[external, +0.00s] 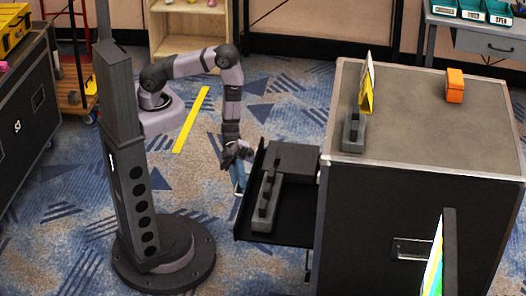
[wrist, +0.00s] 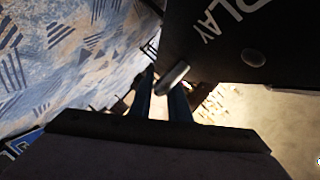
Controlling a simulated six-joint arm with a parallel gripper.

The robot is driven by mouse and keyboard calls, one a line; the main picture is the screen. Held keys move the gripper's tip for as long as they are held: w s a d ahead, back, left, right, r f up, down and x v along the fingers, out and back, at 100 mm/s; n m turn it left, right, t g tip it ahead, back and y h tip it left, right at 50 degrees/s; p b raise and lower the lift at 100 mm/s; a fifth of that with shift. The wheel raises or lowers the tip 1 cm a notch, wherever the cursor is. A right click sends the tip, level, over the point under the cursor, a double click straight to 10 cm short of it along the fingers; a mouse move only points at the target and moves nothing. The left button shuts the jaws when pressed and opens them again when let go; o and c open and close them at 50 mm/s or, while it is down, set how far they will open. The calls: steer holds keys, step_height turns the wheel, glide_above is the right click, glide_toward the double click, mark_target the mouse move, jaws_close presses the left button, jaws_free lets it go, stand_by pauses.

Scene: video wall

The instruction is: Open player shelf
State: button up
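The player shelf (external: 246,222) is a black tray pulled out of the left side of a black flight case (external: 400,225). Grey box-like devices (external: 267,205) sit on it. My gripper (external: 238,186) points down at the shelf's outer left edge. In the wrist view, a black panel (wrist: 225,55) carries white letters reading "PLAY" and a round knob. A short silver handle (wrist: 174,76) lies at the tips of my two bluish fingers (wrist: 163,92). The fingers stand apart with a gap between them. Whether they touch the handle is unclear.
On the case top are an orange box (external: 454,86), a grey device (external: 354,132) and a yellow sign (external: 366,85). A coloured screen (external: 434,262) stands in front. Another black case (external: 22,115) is at the left. Carpet (external: 215,215) is clear between my column and the shelf.

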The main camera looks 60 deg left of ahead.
steer(key=shift+w, duration=0.1)
steer(key=v, duration=0.7)
steer(key=shift+w+r, duration=0.2)
steer(key=shift+r, duration=0.05)
steer(key=shift+a, duration=0.1)
steer(key=p+v, duration=0.1)
steer(key=v, duration=0.7)
steer(key=shift+a+f+p, duration=0.15)
steer(key=shift+a+p, duration=0.1)
steer(key=shift+p, duration=0.1)
stand_by(0.7)
steer(key=shift+s, duration=0.1)
stand_by(0.6)
